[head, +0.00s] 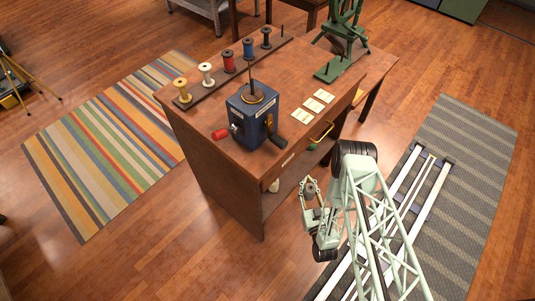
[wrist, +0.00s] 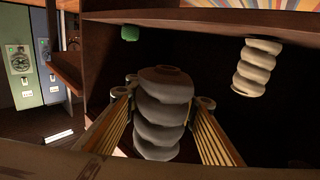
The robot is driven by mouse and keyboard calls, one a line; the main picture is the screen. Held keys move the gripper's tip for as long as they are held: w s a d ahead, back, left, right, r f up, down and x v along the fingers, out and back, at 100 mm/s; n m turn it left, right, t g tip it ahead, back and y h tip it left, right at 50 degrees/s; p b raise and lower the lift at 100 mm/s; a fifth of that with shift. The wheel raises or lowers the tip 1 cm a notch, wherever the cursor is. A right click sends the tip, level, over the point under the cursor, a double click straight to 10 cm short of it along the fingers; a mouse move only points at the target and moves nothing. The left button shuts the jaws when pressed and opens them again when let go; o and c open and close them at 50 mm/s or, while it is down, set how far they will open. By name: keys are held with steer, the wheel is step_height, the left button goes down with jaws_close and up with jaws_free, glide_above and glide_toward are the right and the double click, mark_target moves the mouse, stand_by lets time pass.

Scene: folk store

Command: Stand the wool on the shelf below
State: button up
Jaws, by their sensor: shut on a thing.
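A grey, ridged skein of wool (wrist: 163,110) is between the fingers of my gripper (wrist: 168,92), which is shut on it. In the head view my gripper (head: 318,208) is in front of the brown counter's open side, and the wool (head: 309,187) shows small at its tip. The counter's lower shelf (head: 284,192) is partly hidden by my arm. The wrist view appears upside down; a brown shelf board (wrist: 190,20) crosses its top, apart from the held wool.
A cream skein (wrist: 256,68) and a small green thing (wrist: 129,33) touch that board in the wrist view. A blue box with a crank (head: 252,113), spools (head: 228,62) and a green spinning wheel (head: 345,32) stand on the counter top.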

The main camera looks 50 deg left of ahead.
stand_by(0.4)
steer(key=b+x, duration=0.1)
steer(key=x, duration=0.4)
steer(key=f+b+x, duration=0.1)
steer(key=x, duration=0.4)
steer(key=s+b+x, duration=0.1)
steer(key=b+x, duration=0.1)
steer(key=x, duration=0.4)
steer(key=shift+a+f, duration=0.3)
steer(key=shift+f+b, duration=0.8)
steer(key=shift+f, duration=1)
steer(key=shift+f, duration=0.1)
steer(key=o, duration=1)
steer(key=shift+c, duration=0.2)
steer(key=p+v, duration=0.3)
steer(key=v, duration=0.9)
steer(key=shift+p, duration=0.3)
